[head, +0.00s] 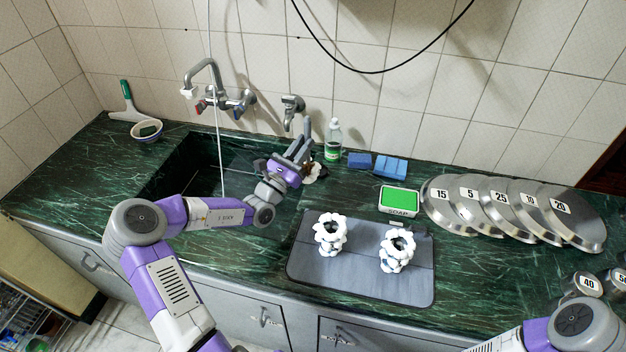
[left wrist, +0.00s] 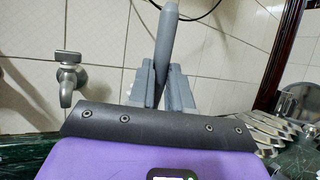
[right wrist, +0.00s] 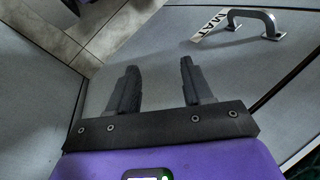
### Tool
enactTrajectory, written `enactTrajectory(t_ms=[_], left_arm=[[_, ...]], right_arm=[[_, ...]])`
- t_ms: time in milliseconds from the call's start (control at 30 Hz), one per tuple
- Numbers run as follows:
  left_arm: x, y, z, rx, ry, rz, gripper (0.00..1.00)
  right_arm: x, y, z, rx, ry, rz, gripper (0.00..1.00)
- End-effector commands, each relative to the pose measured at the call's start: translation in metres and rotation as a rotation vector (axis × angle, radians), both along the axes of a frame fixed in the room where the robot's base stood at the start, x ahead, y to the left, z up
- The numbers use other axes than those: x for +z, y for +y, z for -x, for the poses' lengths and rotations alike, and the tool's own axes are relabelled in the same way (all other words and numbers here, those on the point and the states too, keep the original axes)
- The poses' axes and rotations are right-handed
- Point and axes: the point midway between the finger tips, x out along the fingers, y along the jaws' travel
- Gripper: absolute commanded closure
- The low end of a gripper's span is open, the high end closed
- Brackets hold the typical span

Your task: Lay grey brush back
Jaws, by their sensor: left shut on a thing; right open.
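My left gripper (head: 296,158) is shut on the grey brush (left wrist: 167,38), whose handle points upward between the fingers in the left wrist view. In the head view the brush is partly hidden by the gripper; a brown and white part (head: 316,172) shows just right of the fingers, low by the counter. I cannot tell whether it touches the counter. The gripper is at the right end of the sink, left of the soap bottle. My right gripper (right wrist: 158,82) is open and empty, in front of the grey cabinet doors; its fingers are outside the head view.
A grey mat (head: 362,278) holds two white ring-shaped stands (head: 330,236). Numbered metal lids (head: 487,213) overlap at right.

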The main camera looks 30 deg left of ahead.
Motion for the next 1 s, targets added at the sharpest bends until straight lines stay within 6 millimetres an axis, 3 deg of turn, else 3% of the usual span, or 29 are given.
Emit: enactTrajectory(t_ms=[33, 200, 433, 600, 1000], left_arm=[[-0.015, 0.001, 0.000, 0.001, 0.003, 0.004, 1.00], [-0.045, 0.001, 0.000, 0.002, 0.002, 0.003, 1.00], [-0.062, 0.000, 0.000, 0.001, 0.001, 0.000, 1.00], [-0.088, 0.001, 0.000, 0.001, 0.001, 0.002, 1.00], [-0.093, 0.000, 0.000, 0.001, 0.001, 0.000, 1.00]], right_arm=[[-0.007, 0.000, 0.000, -0.001, 0.001, 0.000, 0.50], [-0.019, 0.000, 0.001, -0.001, 0.001, 0.000, 0.50], [-0.025, 0.000, 0.000, -0.001, 0.001, 0.000, 0.50], [-0.036, 0.000, 0.000, 0.000, 0.000, 0.000, 0.50], [-0.035, 0.000, 0.000, 0.000, 0.000, 0.000, 0.50]])
